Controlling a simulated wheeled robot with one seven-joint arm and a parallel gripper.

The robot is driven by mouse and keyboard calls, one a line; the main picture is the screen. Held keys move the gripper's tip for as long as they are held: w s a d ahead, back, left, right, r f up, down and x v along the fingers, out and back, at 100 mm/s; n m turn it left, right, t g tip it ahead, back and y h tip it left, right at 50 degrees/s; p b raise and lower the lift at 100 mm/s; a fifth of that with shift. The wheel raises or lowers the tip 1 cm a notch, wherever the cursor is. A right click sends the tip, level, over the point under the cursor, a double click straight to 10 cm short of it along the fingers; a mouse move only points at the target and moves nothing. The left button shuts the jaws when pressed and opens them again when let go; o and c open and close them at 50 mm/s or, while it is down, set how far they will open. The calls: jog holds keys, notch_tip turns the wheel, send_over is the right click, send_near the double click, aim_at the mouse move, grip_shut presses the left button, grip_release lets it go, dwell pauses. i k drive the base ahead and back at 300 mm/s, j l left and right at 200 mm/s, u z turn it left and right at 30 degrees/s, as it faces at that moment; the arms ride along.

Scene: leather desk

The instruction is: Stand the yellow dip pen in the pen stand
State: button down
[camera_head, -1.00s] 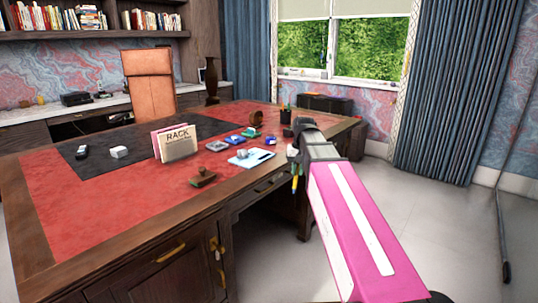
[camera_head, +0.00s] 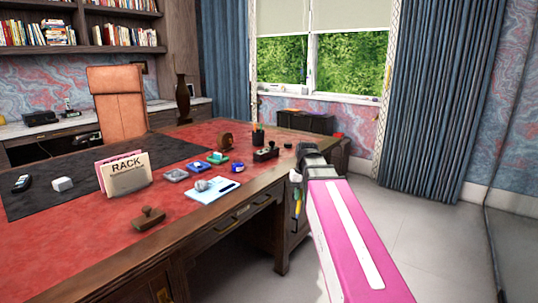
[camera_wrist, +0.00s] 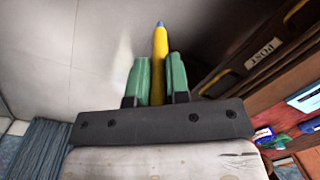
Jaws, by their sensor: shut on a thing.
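My gripper (camera_head: 297,197) points down beside the desk's right front edge, over the floor. In the wrist view its green fingers (camera_wrist: 157,82) are shut on the yellow dip pen (camera_wrist: 160,48), which has a blue end and sticks out beyond the fingertips. In the head view the pen (camera_head: 299,208) is small and partly hidden by the gripper. A low dark holder (camera_head: 266,154) stands on the desk's right part, left of my gripper. It looks like the pen stand, but its openings are too small to make out.
A dark cup with pens (camera_head: 257,139) stands behind the holder. Floor at right is clear.

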aim_at(261, 159)
jog(key=i+l, duration=0.8)
jog(key=i, duration=0.15)
jog(key=i+l+u, duration=0.15)
jog(key=l, duration=0.15)
jog(key=l+u, duration=0.2)
jog(key=l, duration=0.15)
